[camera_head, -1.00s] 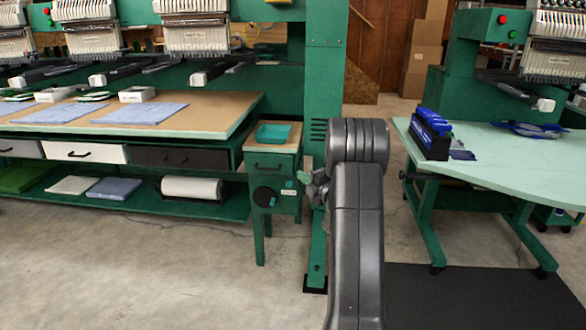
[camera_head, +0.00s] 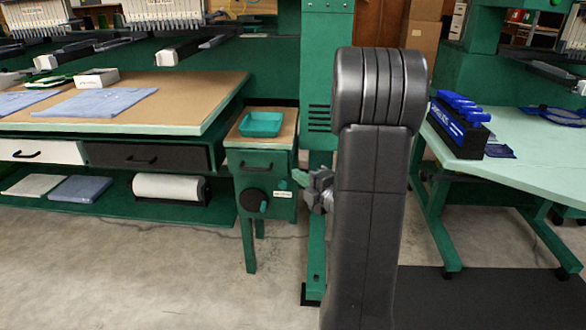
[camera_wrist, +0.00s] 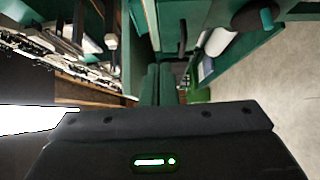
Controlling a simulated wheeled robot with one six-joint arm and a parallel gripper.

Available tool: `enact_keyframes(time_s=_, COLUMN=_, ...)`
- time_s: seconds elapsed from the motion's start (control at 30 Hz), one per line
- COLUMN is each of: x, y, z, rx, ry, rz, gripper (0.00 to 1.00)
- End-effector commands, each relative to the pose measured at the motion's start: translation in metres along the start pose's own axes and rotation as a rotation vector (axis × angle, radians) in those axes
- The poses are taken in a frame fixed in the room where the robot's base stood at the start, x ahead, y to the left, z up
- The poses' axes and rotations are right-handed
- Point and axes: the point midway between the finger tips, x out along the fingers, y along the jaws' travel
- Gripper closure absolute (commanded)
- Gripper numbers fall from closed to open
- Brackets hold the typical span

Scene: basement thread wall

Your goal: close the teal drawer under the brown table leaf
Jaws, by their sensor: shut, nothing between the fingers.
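A small green cabinet with a brown leaf (camera_head: 236,136) on top stands in the middle of the head view. Its teal-green drawer (camera_head: 245,170) has a dark bar handle and sits just under the leaf. I cannot tell how far the drawer stands out. The drawer's handle also shows in the wrist view (camera_wrist: 183,38). My gripper (camera_head: 301,178) is to the right of the drawer front, partly hidden by my arm. Its green fingers are together and empty in the wrist view (camera_wrist: 159,70), pointing toward the handle side, apart from it.
A teal tray (camera_head: 262,124) lies on the leaf. A dark knob (camera_head: 253,202) is below the drawer. The long brown table (camera_head: 190,98) with drawers is at left. A pale green table (camera_head: 535,165) with a blue-and-black rack (camera_head: 459,132) is at right. The floor in front is clear.

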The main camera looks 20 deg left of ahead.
Motion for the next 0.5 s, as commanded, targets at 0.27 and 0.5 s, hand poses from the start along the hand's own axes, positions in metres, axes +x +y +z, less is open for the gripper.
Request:
enact_keyframes(time_s=0.27, x=0.058, y=-0.003, z=-0.002, rx=-0.001, ry=0.006, rz=0.001, gripper=1.00)
enact_keyframes(time_s=0.5, x=0.098, y=-0.003, z=0.011, rx=-0.001, ry=-0.001, rz=0.000, gripper=1.00)
